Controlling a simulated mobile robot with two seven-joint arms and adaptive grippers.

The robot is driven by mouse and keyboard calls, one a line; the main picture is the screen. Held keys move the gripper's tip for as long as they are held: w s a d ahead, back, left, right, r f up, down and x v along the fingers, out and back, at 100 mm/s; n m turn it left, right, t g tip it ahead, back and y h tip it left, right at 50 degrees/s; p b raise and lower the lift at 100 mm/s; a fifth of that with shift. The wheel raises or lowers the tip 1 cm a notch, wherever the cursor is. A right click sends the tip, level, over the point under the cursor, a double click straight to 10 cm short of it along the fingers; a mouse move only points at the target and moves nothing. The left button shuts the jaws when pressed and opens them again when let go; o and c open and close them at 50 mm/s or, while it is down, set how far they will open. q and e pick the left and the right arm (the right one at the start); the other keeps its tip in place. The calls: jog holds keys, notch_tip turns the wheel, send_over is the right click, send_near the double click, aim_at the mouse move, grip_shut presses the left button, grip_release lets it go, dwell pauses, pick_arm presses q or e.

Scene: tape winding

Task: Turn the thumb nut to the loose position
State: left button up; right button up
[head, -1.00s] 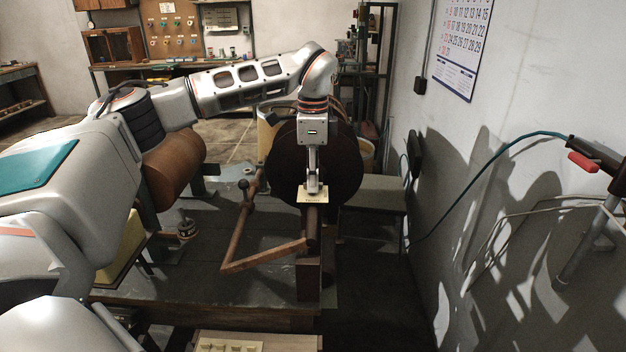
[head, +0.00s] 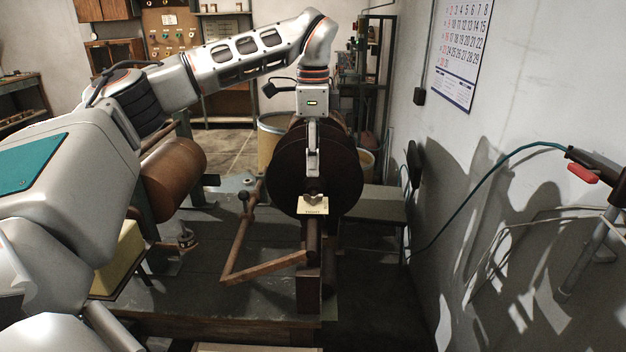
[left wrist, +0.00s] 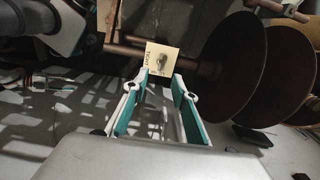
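The thumb nut (head: 314,198) is a small grey metal piece on a cream label plate (head: 314,208) at the near end of the reel's shaft. Lettering on the plate's near edge looks like TIGHT. In the left wrist view, the nut (left wrist: 159,63) sits on the plate (left wrist: 171,50) just beyond the fingertips; its exact pointing is too small to tell. My left gripper (head: 313,177) points down above the nut, apart from it. In the wrist view its teal-padded fingers (left wrist: 161,77) are spread with nothing between them. My right gripper is not in view.
A large dark reel (head: 345,180) stands right behind the plate. A rusty crank arm (head: 265,268) extends left below it, with a knobbed lever (head: 244,197) beside. A brown roll (head: 175,180) lies left. The wall and a teal hose (head: 480,175) are at right.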

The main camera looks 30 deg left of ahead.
pick_arm(q)
jog(key=shift+r, duration=1.9)
jog(key=shift+d, duration=0.1)
